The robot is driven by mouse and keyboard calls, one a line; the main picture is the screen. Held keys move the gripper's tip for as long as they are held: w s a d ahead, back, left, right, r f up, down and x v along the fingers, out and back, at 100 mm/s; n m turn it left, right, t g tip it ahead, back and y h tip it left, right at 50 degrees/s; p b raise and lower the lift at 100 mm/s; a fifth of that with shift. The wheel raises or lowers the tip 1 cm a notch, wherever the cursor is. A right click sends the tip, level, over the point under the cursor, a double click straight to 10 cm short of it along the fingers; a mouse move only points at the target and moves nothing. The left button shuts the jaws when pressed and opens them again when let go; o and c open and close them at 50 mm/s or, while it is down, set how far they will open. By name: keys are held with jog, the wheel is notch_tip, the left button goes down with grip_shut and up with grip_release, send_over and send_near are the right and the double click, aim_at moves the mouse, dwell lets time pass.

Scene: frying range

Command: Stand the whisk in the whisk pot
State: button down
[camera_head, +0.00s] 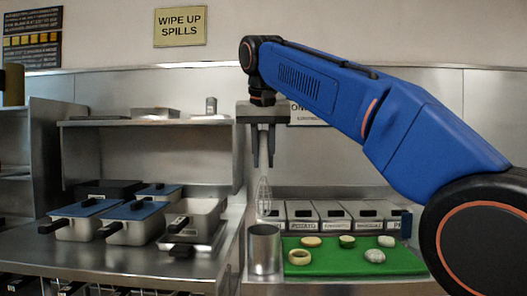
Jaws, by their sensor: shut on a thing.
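My gripper (264,158) points straight down at the middle of the view. It is shut on the whisk (264,196), which hangs upright with its wire loops downward. The whisk's handle is mostly hidden between the jaws. A grey metal cylinder, which looks like the whisk pot (264,250), stands on the steel counter below the whisk. The whisk's lower end shows above the pot's rim in the picture. I cannot tell from this one view how far apart they are in depth.
A green board (345,268) with several round food pieces lies right of the pot. Labelled bins (335,216) line the back. Lidded fryer pans (130,222) with black handles stand at left. A steel shelf (150,122) is above them.

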aim_at(263, 202)
jog(key=shift+f, duration=6.15)
jog(key=c, duration=1.5)
grip_release()
jog(key=shift+o, duration=0.2)
